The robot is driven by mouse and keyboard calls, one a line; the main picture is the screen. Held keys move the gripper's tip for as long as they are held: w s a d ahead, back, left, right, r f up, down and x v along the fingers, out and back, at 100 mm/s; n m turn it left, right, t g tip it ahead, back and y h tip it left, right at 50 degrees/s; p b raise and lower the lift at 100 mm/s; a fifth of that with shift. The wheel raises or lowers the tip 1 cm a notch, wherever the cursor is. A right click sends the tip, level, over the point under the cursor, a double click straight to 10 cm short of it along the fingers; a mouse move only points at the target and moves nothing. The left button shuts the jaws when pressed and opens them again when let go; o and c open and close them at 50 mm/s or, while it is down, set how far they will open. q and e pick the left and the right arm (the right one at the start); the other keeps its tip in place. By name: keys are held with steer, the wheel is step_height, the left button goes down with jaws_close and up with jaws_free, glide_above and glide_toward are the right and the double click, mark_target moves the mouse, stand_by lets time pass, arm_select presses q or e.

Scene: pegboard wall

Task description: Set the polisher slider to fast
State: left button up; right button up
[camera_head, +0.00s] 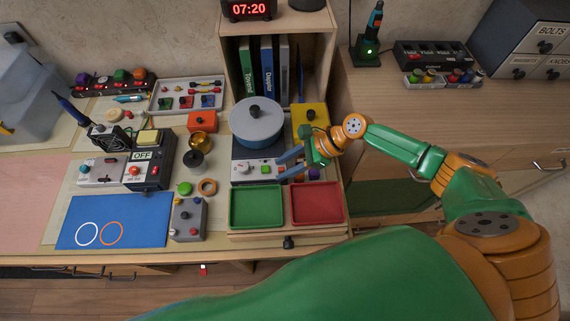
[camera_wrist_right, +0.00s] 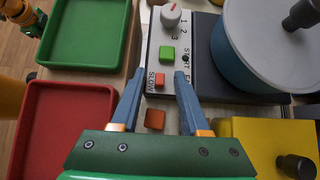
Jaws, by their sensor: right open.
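The polisher's light control panel (camera_head: 250,176) lies in front of a blue drum with a grey lid (camera_head: 256,118). In the right wrist view the panel (camera_wrist_right: 153,50) carries a dial (camera_wrist_right: 171,15), a green button (camera_wrist_right: 167,54) marked START and a small red cap (camera_wrist_right: 159,80) beside the word SLOW. The red cap appears to be the slider, at its SLOW end. My right gripper (camera_head: 281,165) is open; its fingers (camera_wrist_right: 159,76) stand on either side of the red cap, with no clear contact. The right finger partly hides the label opposite SLOW. My left gripper is out of view.
A green tray (camera_head: 256,226) and a red tray (camera_head: 318,222) lie in front of the panel. A yellow block with a black knob (camera_wrist_right: 265,135) stands close by the right finger, and an orange-brown block (camera_wrist_right: 155,118) sits between the fingers' bases. A bookshelf (camera_head: 232,60) rises behind.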

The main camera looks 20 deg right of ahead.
jaws_close()
stand_by(1.4)
